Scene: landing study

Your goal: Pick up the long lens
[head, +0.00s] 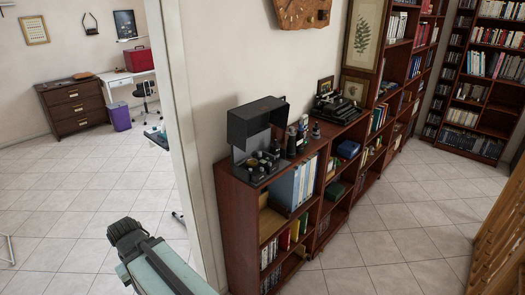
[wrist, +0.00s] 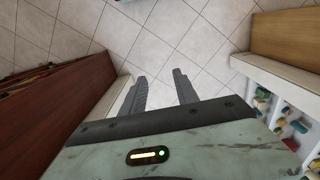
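Several small dark upright items (head: 292,142) stand close together on top of the wooden bookcase (head: 236,189) in the head view, beside a dark open-fronted box (head: 252,122). They look like lenses or camera parts, but they are too small for me to tell which is the long lens. More dark round pieces (head: 257,165) lie in front of the box. In the wrist view my gripper (wrist: 160,76) has its two grey fingers apart, with only tiled floor beyond and nothing between them. My arm shows at the lower left of the head view, left of the bookcase and apart from it.
A typewriter (head: 337,108) and framed pictures (head: 357,88) stand farther along the bookcase top. A white wall edge (head: 184,150) rises left of the bookcase. Tiled floor (head: 385,235) is clear to its right, up to a wooden piece (head: 500,225) at the right edge.

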